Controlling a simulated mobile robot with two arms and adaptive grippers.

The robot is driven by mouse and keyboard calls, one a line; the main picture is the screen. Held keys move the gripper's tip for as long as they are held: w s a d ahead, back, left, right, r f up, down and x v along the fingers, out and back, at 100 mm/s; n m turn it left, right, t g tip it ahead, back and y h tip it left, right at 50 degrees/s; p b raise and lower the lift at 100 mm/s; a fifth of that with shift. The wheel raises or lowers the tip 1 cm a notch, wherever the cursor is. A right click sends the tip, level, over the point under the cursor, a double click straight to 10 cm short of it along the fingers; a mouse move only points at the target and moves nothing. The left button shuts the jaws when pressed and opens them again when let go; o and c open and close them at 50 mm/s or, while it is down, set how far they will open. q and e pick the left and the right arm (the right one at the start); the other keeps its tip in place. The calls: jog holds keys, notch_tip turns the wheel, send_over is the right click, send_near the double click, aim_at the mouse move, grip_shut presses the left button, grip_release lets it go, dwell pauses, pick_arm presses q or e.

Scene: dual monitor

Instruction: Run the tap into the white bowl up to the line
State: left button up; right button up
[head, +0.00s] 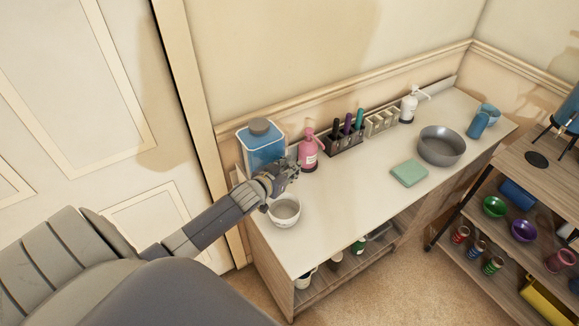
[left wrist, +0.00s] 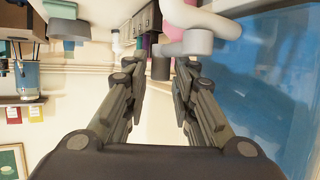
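The white bowl (head: 284,213) stands upright on the left end of the counter, just below my left gripper. I cannot make out its fill line or tell whether it holds water. A blue water tank (head: 263,152) with a grey lid stands behind it. In the left wrist view, the tank (left wrist: 275,85) fills the right side, and a white curved tap (left wrist: 212,20) with grey ends shows beyond the fingers. My left gripper (head: 287,172) is in front of the tank, partly hiding it. Its fingers (left wrist: 160,78) are apart with nothing between them. My right gripper is out of view.
A pink pump bottle (head: 308,154) stands close beyond my left gripper. Behind are a dark pen holder (head: 344,143) and a white dispenser (head: 409,105). A green cloth (head: 409,173) and a grey basin (head: 441,146) lie to the right. The counter (head: 338,210) is clear between bowl and cloth.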

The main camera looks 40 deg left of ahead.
pick_arm(q)
grip_shut()
jog(key=shift+s+m+h, duration=0.1)
jog(key=shift+m+h, duration=0.3)
jog(key=shift+h, duration=0.1)
jog(key=shift+s+d+m+g+h+b, duration=0.2)
jog(key=shift+m+h+b, duration=0.6)
jog(key=shift+h, duration=0.15)
jog(key=shift+s+d+m+g+h+b, duration=0.2)
jog(key=shift+m+h+b, duration=0.65)
jog(key=shift+h, duration=0.15)
jog(key=shift+s+d+m+g+h+b, duration=0.2)
jog(key=shift+m+h+b, duration=0.6)
jog(key=shift+h, duration=0.15)
